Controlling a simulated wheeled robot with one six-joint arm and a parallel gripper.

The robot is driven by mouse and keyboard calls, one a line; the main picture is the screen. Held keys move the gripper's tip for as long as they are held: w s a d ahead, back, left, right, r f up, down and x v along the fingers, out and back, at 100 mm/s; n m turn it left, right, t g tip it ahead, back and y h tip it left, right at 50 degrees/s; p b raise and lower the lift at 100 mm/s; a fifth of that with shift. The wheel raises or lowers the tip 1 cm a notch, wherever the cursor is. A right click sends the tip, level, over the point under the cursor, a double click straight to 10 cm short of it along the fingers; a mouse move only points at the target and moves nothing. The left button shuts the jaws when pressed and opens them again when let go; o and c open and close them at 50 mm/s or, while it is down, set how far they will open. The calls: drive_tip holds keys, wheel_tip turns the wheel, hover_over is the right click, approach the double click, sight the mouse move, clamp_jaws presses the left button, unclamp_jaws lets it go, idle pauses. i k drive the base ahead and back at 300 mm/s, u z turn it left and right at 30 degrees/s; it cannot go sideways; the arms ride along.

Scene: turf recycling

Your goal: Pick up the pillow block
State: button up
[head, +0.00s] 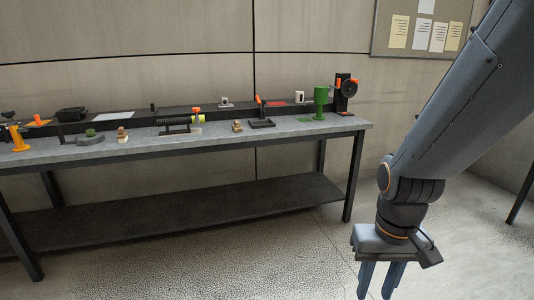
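A low grey-green piece with a rounded top on a dark flat base (90,137) sits on the left part of the workbench and may be the pillow block. A small pale piece on a flat base (224,102) stands at the back of the bench and could also be it; both are too small to tell. My gripper (377,283) hangs at the lower right with its blue fingers pointing down. The fingers are apart with nothing seen between them. It is in front of the bench, below its top and far from both pieces. The fingertips are near the picture's lower edge.
The long grey workbench (290,131) holds an orange stand (18,140), a green cup-like piece (320,100), a black device with an orange knob (345,92) and several small parts. A dark lower shelf (180,212) runs beneath. The floor in front is clear.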

sight(225, 105)
drive_tip(key=u, duration=0.15)
drive_tip(key=i, duration=1.85)
drive_tip(key=u, duration=0.35)
drive_tip(key=i, duration=1.4)
drive_tip(key=u, duration=0.15)
